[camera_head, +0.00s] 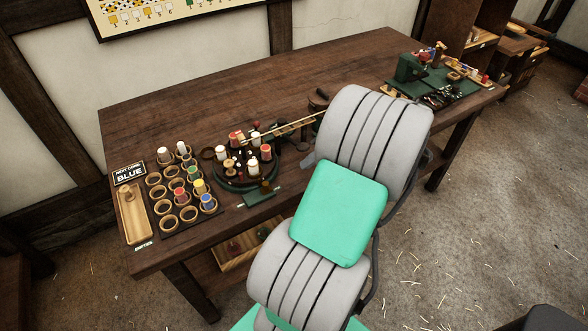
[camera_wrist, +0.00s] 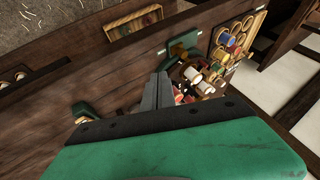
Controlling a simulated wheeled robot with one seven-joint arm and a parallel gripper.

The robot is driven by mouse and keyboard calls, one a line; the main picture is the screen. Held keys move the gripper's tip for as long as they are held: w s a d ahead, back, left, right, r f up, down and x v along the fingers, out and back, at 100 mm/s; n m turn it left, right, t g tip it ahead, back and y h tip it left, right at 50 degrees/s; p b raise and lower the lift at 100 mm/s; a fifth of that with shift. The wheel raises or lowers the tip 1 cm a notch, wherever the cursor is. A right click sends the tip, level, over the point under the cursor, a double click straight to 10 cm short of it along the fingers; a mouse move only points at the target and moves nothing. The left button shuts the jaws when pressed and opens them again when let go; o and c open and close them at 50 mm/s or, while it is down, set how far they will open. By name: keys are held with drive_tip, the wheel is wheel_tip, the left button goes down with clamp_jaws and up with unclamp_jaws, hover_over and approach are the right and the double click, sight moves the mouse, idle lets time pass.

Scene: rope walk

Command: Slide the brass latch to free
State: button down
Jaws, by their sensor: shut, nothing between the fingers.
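The brass latch (camera_head: 266,187) sits on a small dark green plate (camera_head: 256,197) at the front edge of the bench, below the round dark carousel (camera_head: 228,184) of bobbins. In the wrist view the latch (camera_wrist: 178,49) shows as a brass-coloured knob on its green plate (camera_wrist: 188,39). My gripper (camera_wrist: 160,80) is shut and empty, its fingers pointing toward the plate but apart from the latch in the picture. The height gap is hard to tell. In the head view my arm hides most of the gripper. The latch's exact position in its slot is too small to read.
A rack of round cups (camera_head: 164,206) with coloured bobbins stands left of the carousel, beside a wooden tray (camera_head: 133,214) and a sign (camera_head: 129,173) reading "BLUE". A pale rod (camera_head: 285,127) reaches above the carousel.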

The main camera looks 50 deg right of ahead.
sight(266, 187)
drive_tip(key=x, duration=0.9)
drive_tip(key=shift+w+a, duration=0.1)
drive_tip(key=a, duration=0.1)
drive_tip(key=w+a+p, duration=0.1)
drive_tip(key=shift+a+r, duration=0.15)
drive_tip(key=shift+a, duration=0.15)
drive_tip(key=shift+w+a, duration=0.25)
drive_tip(key=shift+a, duration=0.15)
drive_tip(key=shift+a, duration=0.1)
